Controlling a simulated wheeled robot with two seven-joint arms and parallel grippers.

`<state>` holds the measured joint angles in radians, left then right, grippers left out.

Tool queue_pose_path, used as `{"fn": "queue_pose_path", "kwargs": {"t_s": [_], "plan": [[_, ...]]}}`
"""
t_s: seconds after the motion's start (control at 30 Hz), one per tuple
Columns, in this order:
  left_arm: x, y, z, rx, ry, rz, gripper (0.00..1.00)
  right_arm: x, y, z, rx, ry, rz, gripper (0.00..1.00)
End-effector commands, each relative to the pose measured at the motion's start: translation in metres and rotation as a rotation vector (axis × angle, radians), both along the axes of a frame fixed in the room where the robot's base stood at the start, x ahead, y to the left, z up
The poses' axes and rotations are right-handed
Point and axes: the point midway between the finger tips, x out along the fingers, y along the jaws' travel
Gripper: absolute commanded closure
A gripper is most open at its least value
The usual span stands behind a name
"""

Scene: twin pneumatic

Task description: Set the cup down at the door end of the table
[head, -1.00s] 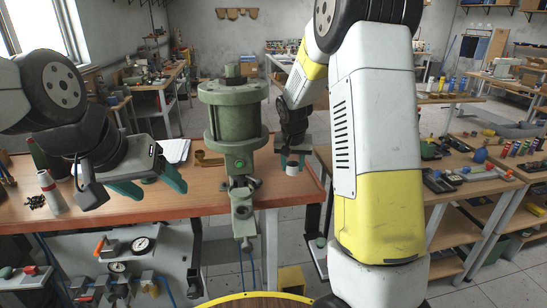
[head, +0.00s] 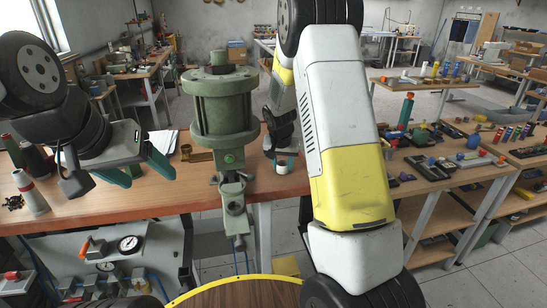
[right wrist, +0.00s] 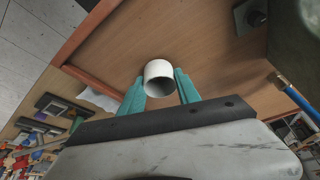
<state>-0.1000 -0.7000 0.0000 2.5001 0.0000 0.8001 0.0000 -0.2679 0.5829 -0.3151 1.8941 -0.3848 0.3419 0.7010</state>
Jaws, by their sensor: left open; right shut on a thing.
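A small white cup (head: 283,167) is near the right end of the wooden table (head: 90,207). My right gripper (head: 284,158) is shut on it. In the right wrist view the cup (right wrist: 158,68) sits between the teal fingers with its opening facing the camera, over bare wood near the table's rim. I cannot tell whether its base touches the wood. My left gripper (head: 142,171) is open and empty above the left part of the table.
A green pneumatic press (head: 222,115) stands at the table's middle, between my grippers. Spools (head: 28,190) stand at the left. A pressure gauge (head: 129,243) is on the panel below.

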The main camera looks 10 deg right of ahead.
Motion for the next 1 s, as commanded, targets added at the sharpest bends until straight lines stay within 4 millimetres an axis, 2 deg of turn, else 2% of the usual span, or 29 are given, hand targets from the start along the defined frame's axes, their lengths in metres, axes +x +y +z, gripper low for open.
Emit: {"fn": "queue_pose_path", "kwargs": {"t_s": [0.33,0.37,0.43,0.47,0.8,1.0], "plan": [[0.000,0.000,0.000,0.000,0.000,0.000,0.31,0.000,0.000,-0.004,0.000,0.000,0.000,1.00],[0.000,0.000,0.000,0.000,0.000,0.000,0.31,0.000,0.000,-0.004,0.000,0.000,0.000,0.55],[0.000,0.000,0.000,0.000,0.000,0.000,0.31,0.000,0.000,-0.003,0.000,-0.001,0.000,0.42],[0.000,0.000,0.000,0.000,0.000,0.000,0.31,0.000,0.000,-0.003,0.000,-0.001,0.000,0.39],[0.000,0.000,0.000,0.000,0.000,0.000,0.31,0.000,0.000,0.000,0.001,-0.002,-0.001,0.39],[0.000,0.000,0.000,0.000,0.000,0.000,0.31,-0.009,0.004,0.025,0.001,-0.006,0.001,0.39]]}}
